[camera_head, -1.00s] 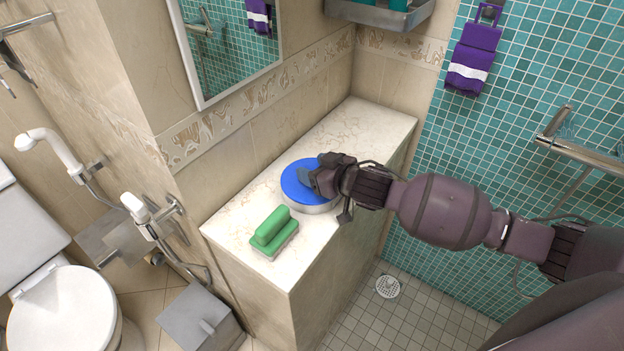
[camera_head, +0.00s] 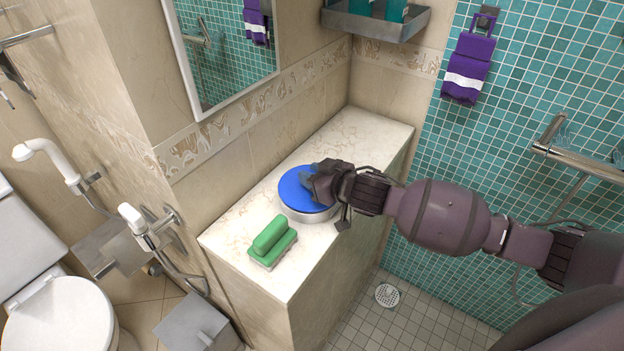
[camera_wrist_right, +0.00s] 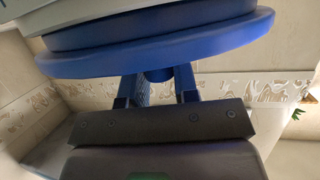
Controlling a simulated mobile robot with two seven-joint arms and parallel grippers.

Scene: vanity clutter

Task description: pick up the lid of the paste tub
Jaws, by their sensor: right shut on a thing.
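The paste tub (camera_head: 301,215) is a low white round tub on the marble counter. Its blue lid (camera_head: 296,187) is a flat disc over the tub's top. My right gripper (camera_head: 319,184) is at the lid's top, shut on the lid by its small blue knob (camera_wrist_right: 158,75), which shows between the two fingers in the right wrist view. I cannot tell clearly whether the lid is clear of the tub. The left gripper is not in view.
A green-handled brush (camera_head: 272,240) lies on the counter (camera_head: 235,225) near the tub, to its front left. The counter's far end is bare. A mirror (camera_head: 225,50) and a metal shelf (camera_head: 375,20) are on the wall; a purple towel (camera_head: 468,70) hangs at right.

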